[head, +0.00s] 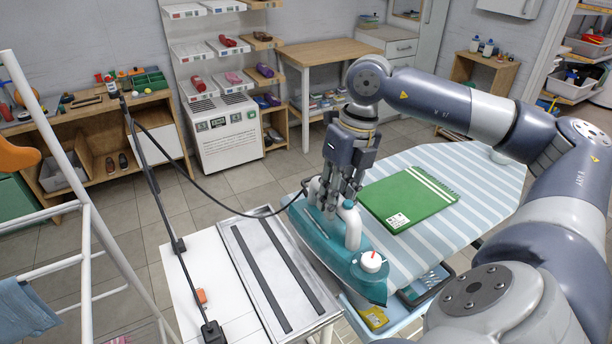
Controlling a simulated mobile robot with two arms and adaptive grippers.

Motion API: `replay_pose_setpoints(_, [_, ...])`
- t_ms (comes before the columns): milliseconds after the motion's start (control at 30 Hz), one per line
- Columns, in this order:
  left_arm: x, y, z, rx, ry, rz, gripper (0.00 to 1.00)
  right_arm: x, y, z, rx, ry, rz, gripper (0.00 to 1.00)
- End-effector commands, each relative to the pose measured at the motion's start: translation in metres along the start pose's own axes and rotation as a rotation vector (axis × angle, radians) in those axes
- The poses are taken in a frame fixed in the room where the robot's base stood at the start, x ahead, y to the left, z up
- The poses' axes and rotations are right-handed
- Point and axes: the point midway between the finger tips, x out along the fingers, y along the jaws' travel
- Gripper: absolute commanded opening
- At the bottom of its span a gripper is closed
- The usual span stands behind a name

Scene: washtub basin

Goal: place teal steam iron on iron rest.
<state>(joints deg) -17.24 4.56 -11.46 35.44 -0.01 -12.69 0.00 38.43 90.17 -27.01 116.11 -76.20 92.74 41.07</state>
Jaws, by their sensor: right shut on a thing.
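The teal steam iron (336,262) is at the left end of the striped ironing board, with its white tank and handle upward. My right gripper (335,198) comes down from above and is shut on the iron's handle. The fingers hide part of the handle, and I cannot tell whether the iron touches the board. The iron rest (268,270), a metal tray with two dark strips, lies just left of the iron on a white surface. It is empty. My left gripper is not in view.
A folded green cloth (408,198) with a label lies on the ironing board (483,187). A black cord (185,165) runs from a dark pole (152,180) to the iron. A white rack frame (95,225) stands at left. Below the board is a tray with a yellow item (375,318).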

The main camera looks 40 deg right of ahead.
Motion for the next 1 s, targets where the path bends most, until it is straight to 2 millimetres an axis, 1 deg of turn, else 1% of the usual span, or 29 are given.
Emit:
replay_pose_setpoints(33, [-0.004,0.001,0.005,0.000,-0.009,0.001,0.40,-0.003,0.004,0.003,-0.002,-0.004,0.006,0.00])
replay_pose_setpoints(167, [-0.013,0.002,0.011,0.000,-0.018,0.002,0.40,-0.001,0.016,0.011,-0.004,-0.004,0.008,0.00])
replay_pose_setpoints(367, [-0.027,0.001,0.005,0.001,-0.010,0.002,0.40,0.005,0.036,0.028,-0.004,-0.004,0.009,0.00])
replay_pose_setpoints(533, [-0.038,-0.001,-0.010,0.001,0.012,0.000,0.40,0.011,0.057,0.043,-0.003,-0.005,0.009,0.00])
replay_pose_setpoints(633, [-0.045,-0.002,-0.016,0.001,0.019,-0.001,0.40,0.015,0.069,0.053,-0.004,-0.003,0.008,0.00])
replay_pose_setpoints(900, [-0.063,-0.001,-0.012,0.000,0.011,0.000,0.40,0.027,0.105,0.082,-0.003,-0.004,0.007,0.00])
replay_pose_setpoints(1000, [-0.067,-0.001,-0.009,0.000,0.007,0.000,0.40,0.031,0.115,0.090,-0.002,-0.004,0.007,0.00])
